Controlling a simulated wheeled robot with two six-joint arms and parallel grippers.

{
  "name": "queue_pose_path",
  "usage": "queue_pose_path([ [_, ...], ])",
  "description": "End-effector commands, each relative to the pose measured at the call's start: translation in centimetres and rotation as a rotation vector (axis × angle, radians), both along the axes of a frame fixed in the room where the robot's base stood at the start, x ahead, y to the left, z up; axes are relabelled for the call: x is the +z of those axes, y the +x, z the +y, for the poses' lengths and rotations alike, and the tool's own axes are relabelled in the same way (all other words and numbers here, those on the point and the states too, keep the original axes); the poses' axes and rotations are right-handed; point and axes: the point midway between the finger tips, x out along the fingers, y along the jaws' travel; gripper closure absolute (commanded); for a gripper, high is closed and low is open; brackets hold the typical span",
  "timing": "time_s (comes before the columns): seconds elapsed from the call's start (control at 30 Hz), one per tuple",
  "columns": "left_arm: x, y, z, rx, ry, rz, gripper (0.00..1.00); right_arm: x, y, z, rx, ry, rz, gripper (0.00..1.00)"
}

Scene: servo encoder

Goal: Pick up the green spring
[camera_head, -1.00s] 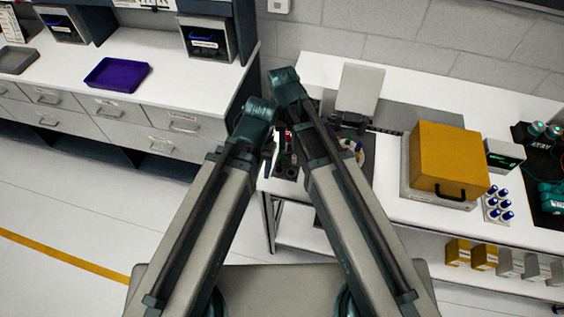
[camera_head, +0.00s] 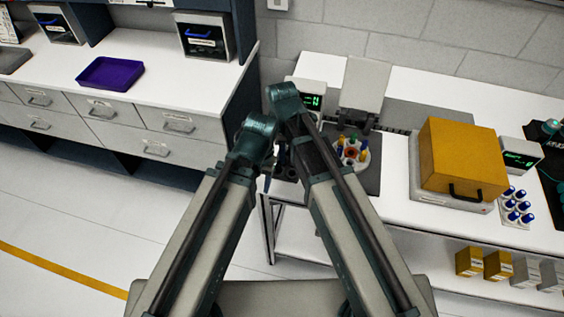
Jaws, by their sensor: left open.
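I cannot make out a green spring for certain. A round white tray (camera_head: 362,164) with small coloured parts stands on the right bench, just right of my right forearm; the parts are too small to identify. My left gripper (camera_head: 268,182) is open, small and partly covered by my left wrist, near the bench's front left corner. It is left of the round tray and apart from it. My right wrist crosses above it; my right gripper's fingers are hidden behind my arms.
A yellow box (camera_head: 460,155) with a black handle stands on the bench, beside a rack of blue-capped vials (camera_head: 515,206) and a green-lit display (camera_head: 520,153). A purple tray (camera_head: 110,73) lies on the left counter (camera_head: 160,80). Open floor lies at left.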

Motion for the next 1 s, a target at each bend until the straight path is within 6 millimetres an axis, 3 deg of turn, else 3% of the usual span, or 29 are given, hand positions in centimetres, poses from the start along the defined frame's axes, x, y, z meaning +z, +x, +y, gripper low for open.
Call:
queue_pose_path([
  [0.03, -0.76, 0.00, 0.00, 0.000, 0.000, 0.000, 0.45, -0.77, 0.00, -0.01, 0.000, 0.000, 0.000, 0.63],
  [0.3, -0.59, 0.00, -0.01, 0.000, 0.000, 0.000, 0.45, -0.60, 0.00, 0.00, 0.000, 0.000, 0.000, 0.65],
  [0.5, -0.59, 0.00, -0.01, 0.000, 0.000, 0.000, 0.45, -0.60, -0.01, 0.00, 0.000, 0.000, 0.000, 1.00],
  [1.0, -0.28, 0.00, 0.00, 0.000, 0.000, 0.000, 0.45, -0.28, -0.01, 0.00, 0.000, 0.000, 0.000, 1.00],
])
